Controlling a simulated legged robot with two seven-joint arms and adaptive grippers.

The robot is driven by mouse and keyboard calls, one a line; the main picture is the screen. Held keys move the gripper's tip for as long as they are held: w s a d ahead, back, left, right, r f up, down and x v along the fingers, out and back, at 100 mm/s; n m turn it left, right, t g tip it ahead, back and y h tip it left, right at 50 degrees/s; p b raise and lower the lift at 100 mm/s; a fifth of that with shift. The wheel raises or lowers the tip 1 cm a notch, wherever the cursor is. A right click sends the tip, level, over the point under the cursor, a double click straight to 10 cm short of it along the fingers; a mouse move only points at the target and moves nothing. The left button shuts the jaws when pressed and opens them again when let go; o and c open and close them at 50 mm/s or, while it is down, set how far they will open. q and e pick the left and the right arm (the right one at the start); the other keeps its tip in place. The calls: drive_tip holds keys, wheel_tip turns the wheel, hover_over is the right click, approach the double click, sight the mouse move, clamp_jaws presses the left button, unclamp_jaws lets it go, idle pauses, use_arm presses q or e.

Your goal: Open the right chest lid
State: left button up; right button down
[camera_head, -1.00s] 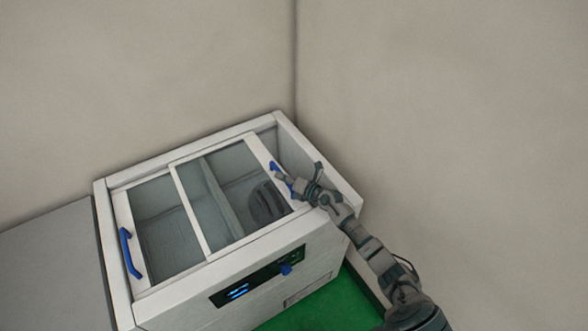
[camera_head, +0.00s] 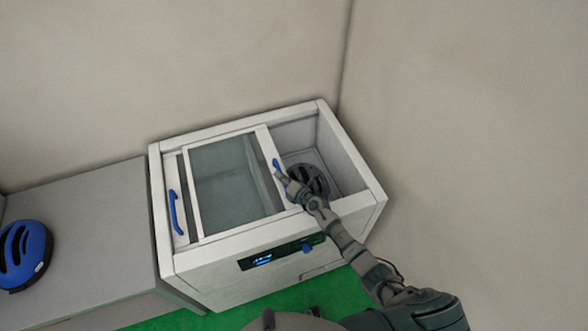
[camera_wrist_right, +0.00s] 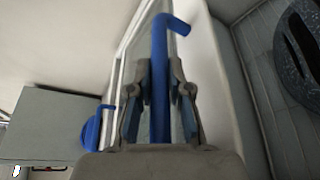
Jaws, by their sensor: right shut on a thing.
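The white chest (camera_head: 215,285) stands in the corner with two sliding glass lids in its top. The right lid (camera_head: 266,150) has slid left, over or under the left lid, so the chest's right part is uncovered. Its blue handle (camera_head: 276,167) is held by my right gripper (camera_head: 284,181). In the right wrist view the fingers (camera_wrist_right: 160,100) are closed around the blue handle bar (camera_wrist_right: 160,75). The left lid's blue handle (camera_head: 173,212) is at the chest's left side. My left gripper is not in view.
A dark helmet-like object (camera_head: 318,172) lies inside the open right part, and also shows in the wrist view (camera_wrist_right: 303,50). A blue helmet (camera_head: 24,252) rests on the grey counter (camera_head: 95,235) left of the chest. Walls stand close behind and right. The floor is green (camera_head: 235,320).

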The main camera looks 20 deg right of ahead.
drive_tip(key=shift+s+a+f, duration=0.15)
drive_tip(key=shift+a+f, duration=0.05)
drive_tip(key=shift+a, duration=0.3)
drive_tip(key=shift+s+a+f, duration=0.15)
drive_tip(key=shift+a+f, duration=0.05)
drive_tip(key=shift+a, duration=0.3)
drive_tip(key=c, duration=1.1)
unclamp_jaws()
drive_tip(key=shift+w+d, duration=0.1)
drive_tip(key=shift+r, duration=0.15)
drive_tip(key=v, duration=1.1)
drive_tip(key=shift+d, duration=0.15)
drive_tip(key=shift+s+d+r, duration=0.1)
drive_tip(key=shift+s, duration=0.25)
